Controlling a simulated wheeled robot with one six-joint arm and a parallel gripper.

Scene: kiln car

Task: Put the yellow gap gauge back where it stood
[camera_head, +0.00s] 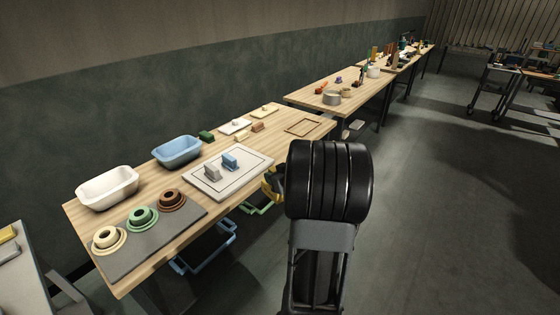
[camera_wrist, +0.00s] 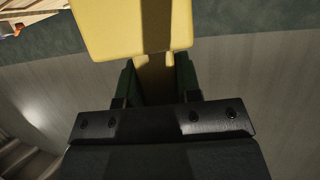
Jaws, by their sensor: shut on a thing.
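The yellow gap gauge (camera_wrist: 105,30) fills the upper middle of the wrist view as a broad yellow block. My gripper (camera_wrist: 156,72) is shut on it, with its dark green fingers on either side of the gauge's lower part. In the head view a bit of yellow, the gauge (camera_head: 268,188), shows at the front edge of the table, beside my black arm link. Most of my gripper is hidden behind that link there. A white board (camera_head: 205,188) with a dark outline lies near it on the table, bearing a grey block (camera_head: 211,172) and a blue block (camera_head: 230,161).
The wooden table (camera_head: 262,147) also holds a white basin (camera_head: 107,187), a blue basin (camera_head: 177,151), a grey mat (camera_head: 125,263) with three ringed pieces, small blocks and a thin brown frame (camera_head: 304,127). Blue and green handles (camera_head: 215,250) stick out below its front edge. Open floor (camera_head: 440,220) lies right.

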